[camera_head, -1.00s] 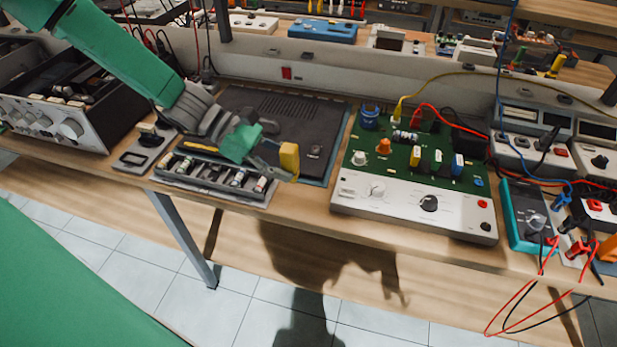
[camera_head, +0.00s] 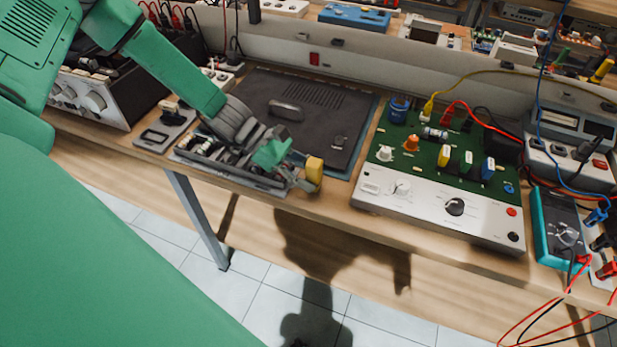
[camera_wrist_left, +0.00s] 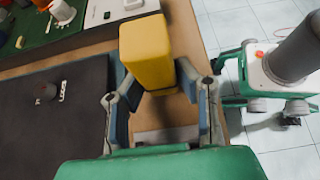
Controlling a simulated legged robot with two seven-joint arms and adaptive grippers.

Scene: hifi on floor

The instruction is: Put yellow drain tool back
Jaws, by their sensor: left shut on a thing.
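My left gripper (camera_head: 298,172) is shut on a yellow block-shaped piece (camera_head: 315,169), the yellow drain tool. In the left wrist view the two fingers (camera_wrist_left: 152,88) grip the yellow piece (camera_wrist_left: 147,52) from both sides. The gripper is at the right end of a dark slotted tray (camera_head: 235,177) with several small parts in it. The yellow piece is just beyond the tray's right end, near the bench's front edge. The hand and wrist hide part of the tray. I cannot tell whether the piece touches anything below. My right gripper is not in view.
A dark mat (camera_head: 300,105) lies behind the tray. A green circuit board unit with a white front panel (camera_head: 430,205) stands to the right, then a teal multimeter (camera_head: 560,228) with leads. A boxed instrument (camera_head: 90,95) stands at the left. The bench's front edge is close.

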